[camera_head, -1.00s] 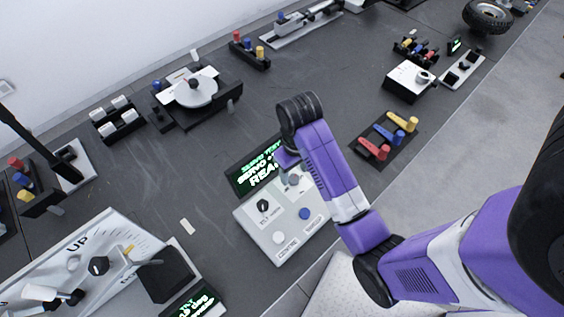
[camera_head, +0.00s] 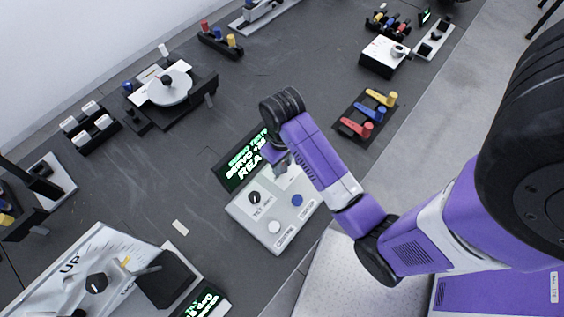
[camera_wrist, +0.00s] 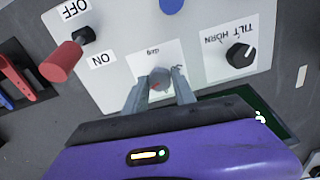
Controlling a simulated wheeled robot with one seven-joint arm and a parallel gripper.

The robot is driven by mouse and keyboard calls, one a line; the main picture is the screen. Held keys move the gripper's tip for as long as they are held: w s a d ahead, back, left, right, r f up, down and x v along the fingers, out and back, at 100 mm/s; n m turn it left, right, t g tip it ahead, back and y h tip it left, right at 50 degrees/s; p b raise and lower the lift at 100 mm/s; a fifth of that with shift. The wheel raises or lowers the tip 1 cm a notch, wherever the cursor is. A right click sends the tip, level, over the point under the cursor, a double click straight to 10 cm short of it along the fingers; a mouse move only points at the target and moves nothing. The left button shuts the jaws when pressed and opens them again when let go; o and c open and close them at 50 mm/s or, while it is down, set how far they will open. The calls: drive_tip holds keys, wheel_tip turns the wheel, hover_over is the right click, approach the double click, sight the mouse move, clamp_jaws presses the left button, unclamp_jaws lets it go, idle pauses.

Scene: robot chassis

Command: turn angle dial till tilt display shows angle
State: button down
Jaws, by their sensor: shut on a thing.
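My gripper (camera_wrist: 157,92) is shut on a small grey knob (camera_wrist: 161,76) on a white control box (camera_wrist: 115,60); the small label behind the knob is too blurred to read. In the head view my gripper (camera_head: 280,170) is over the upper part of that box (camera_head: 262,222), and the knob is mostly hidden. A black dial (camera_wrist: 239,54) labelled TILT HORN is beside it, pointer visible. The box's green-text display (camera_head: 246,163) is partly covered by my arm. A second display (camera_head: 202,302) at the bottom edge has green text that seems to include "deg", cut off.
A red-tipped switch (camera_wrist: 65,60) marked OFF and ON is left of the knob in the wrist view. A blue button (camera_head: 297,200) and a white button (camera_head: 274,227) are on the box.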

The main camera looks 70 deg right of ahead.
drive_tip(key=shift+m, duration=0.3)
drive_tip(key=c, duration=1)
unclamp_jaws()
